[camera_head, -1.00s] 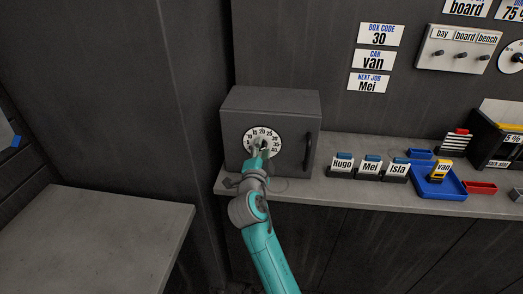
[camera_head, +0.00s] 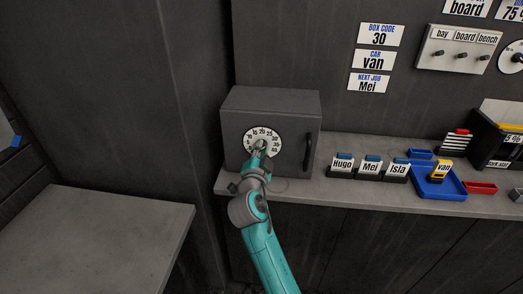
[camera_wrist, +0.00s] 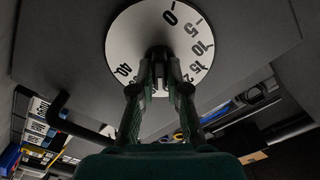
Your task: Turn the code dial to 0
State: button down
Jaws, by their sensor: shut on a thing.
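The code dial (camera_head: 274,133) is a round white plate with numbers on the front of a dark grey box (camera_head: 238,114). My gripper (camera_head: 261,147) reaches it from below. In the wrist view the dial plate (camera_wrist: 135,32) shows 0, 5, 10 and 15 along one side and 40 on the other. My gripper's fingers (camera_wrist: 160,76) are shut on the dark knob (camera_wrist: 159,52) at the dial's centre. The fingers cover part of the lower dial. Which number the knob points to cannot be told.
The box has a dark handle (camera_head: 309,150) on its right side and stands on a grey shelf (camera_head: 300,192). Name holders (camera_head: 369,167), a blue tray (camera_head: 434,189) and a red tray (camera_head: 480,188) lie to the right. A wall card (camera_head: 379,35) reads "BOX CODE 30".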

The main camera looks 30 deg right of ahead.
jog(key=shift+w+a+f+n, duration=0.1)
jog(key=shift+n, duration=5.35)
jog(key=shift+a+f+n, duration=0.1)
jog(key=shift+n, duration=5.4)
jog(key=shift+w+a+f+n, duration=0.1)
jog(key=shift+n, duration=5.35)
jog(key=c, duration=1.2)
grip_release()
jog(key=shift+o, duration=0.2)
